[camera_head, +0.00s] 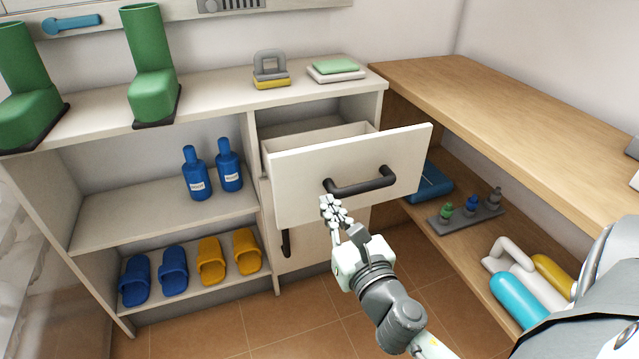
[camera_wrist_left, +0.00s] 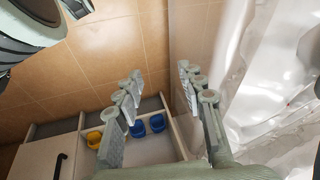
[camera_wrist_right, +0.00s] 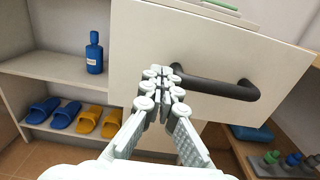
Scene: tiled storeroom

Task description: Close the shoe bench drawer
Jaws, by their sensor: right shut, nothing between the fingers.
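The shoe bench (camera_head: 190,109) stands along the back wall. Its upper drawer (camera_head: 350,167) is pulled out, with its white front panel and dark bar handle (camera_head: 362,183) facing me. My right gripper (camera_head: 330,204) is shut and empty, with its fingertips at the drawer front, by the left end of the handle. In the right wrist view the fingertips (camera_wrist_right: 159,72) overlap the drawer front (camera_wrist_right: 205,55); I cannot tell if they touch it. My left gripper (camera_wrist_left: 160,85) is open and empty in the left wrist view, and is not in the head view.
A wooden counter (camera_head: 500,110) with a loaded lower shelf stands at the right. A translucent plastic sheet (camera_wrist_left: 265,60) hangs near my left gripper.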

